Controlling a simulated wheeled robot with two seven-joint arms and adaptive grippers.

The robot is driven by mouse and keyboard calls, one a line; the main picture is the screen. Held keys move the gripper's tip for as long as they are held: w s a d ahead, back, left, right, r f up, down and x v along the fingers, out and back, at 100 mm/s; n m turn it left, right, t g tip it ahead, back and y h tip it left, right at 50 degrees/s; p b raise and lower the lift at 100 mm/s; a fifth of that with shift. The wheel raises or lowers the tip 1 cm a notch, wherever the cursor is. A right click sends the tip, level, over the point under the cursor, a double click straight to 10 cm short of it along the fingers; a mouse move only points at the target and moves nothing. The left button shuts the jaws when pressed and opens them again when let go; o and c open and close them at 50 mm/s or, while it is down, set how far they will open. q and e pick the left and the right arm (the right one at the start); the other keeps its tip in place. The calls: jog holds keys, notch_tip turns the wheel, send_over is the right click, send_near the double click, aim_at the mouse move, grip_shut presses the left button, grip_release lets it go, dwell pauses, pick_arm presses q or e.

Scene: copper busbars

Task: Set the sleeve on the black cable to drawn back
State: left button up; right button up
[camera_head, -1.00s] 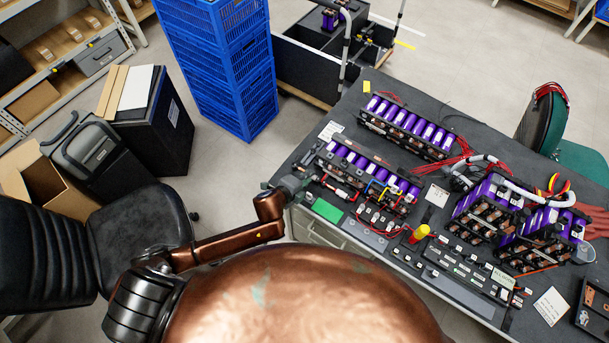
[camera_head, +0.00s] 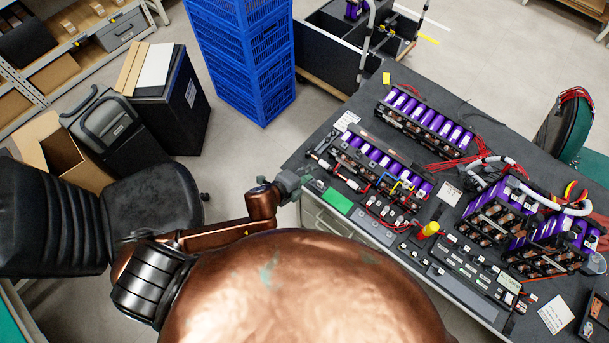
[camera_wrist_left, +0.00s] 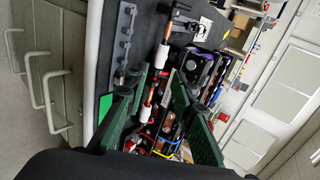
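My left gripper (camera_head: 290,184) is at the near left edge of the workbench, beside a green card (camera_head: 337,201). In the left wrist view its two green fingers (camera_wrist_left: 160,90) stand apart, with bench parts visible between and beyond them. A rod-like lead with a red part and white bands (camera_wrist_left: 147,108) shows between the fingers; I cannot tell that they touch it. A red-and-white lead also lies along the near battery module in the head view (camera_head: 337,176). I cannot pick out the black cable or its sleeve with certainty. My right gripper is out of view.
The dark workbench (camera_head: 340,109) carries purple-cell battery modules (camera_head: 424,122), red wires and a yellow-handled tool (camera_head: 429,229). A black chair (camera_head: 155,210) stands to the left and blue crates (camera_head: 240,60) behind. Drawers (camera_wrist_left: 45,90) are under the bench's near edge.

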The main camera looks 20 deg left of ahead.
pick_arm(q)
jog(key=shift+v, duration=1.65)
